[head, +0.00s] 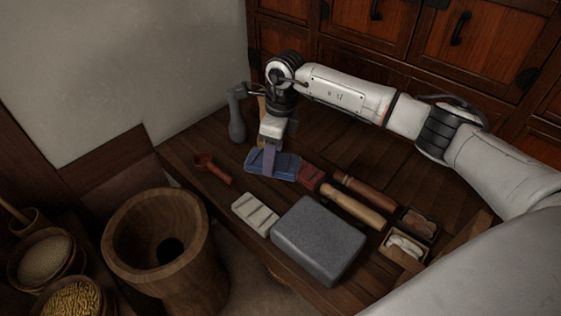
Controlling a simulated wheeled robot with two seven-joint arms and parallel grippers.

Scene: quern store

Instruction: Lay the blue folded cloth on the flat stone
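The blue folded cloth (286,169) lies on the wooden table, towards its back left. The flat stone (318,240) is a thick grey block near the table's front edge, and its top is bare. My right gripper (268,160) points down at the blue cloth, with one finger showing against the cloth. The other finger is hidden, so I cannot tell whether the gripper has closed on the cloth. My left gripper is not in view.
A dark red cloth (309,177) sits right beside the blue one. A cream cloth (255,214) lies left of the stone. Two rollers (365,192) (350,207) lie behind the stone, small boxes (402,260) to its right. A red-brown scoop (213,168) and large wooden mortar (120,254) are left.

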